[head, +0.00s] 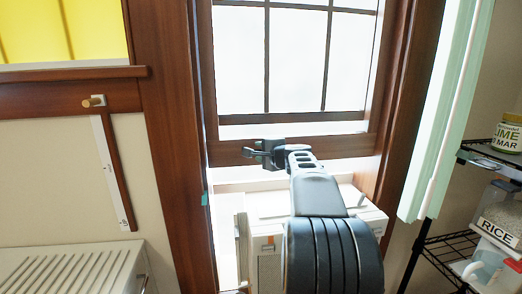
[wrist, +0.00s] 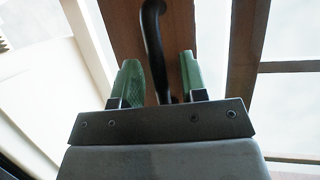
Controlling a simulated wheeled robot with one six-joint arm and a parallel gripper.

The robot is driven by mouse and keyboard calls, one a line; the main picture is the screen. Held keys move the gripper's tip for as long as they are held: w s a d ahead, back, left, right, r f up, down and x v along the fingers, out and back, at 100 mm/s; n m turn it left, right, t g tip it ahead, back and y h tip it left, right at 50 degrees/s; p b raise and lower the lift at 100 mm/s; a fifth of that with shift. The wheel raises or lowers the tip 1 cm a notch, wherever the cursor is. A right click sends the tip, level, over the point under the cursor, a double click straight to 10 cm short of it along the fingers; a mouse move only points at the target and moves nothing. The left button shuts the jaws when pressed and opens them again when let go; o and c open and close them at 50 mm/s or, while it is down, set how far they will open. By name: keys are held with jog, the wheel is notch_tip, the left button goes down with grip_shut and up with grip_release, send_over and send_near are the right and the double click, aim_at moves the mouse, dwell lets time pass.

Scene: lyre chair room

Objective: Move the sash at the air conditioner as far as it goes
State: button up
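The sash (head: 345,147) is a brown wooden frame with dark-barred panes. Its bottom rail stands above the white air conditioner (head: 268,262), with a bright gap between them. My gripper (head: 254,153) is at the left part of the bottom rail, and my arm covers part of the air conditioner. In the wrist view, a dark curved handle (wrist: 153,45) on the brown wood passes between the green fingertips of my gripper (wrist: 160,80). The fingers are apart, with a gap seen on both sides of the handle. Whether either touches it is unclear.
The brown window jamb (head: 180,150) is close on the left. A pale green curtain (head: 440,110) hangs at the right. Beyond it is a wire shelf (head: 455,243) with a lime jar (head: 507,134) and a rice container (head: 500,215). A slatted white unit (head: 75,272) is at lower left.

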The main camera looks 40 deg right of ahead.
jog(key=shift+w, duration=0.25)
jog(key=shift+c, duration=0.2)
grip_shut()
jog(key=shift+f, duration=0.1)
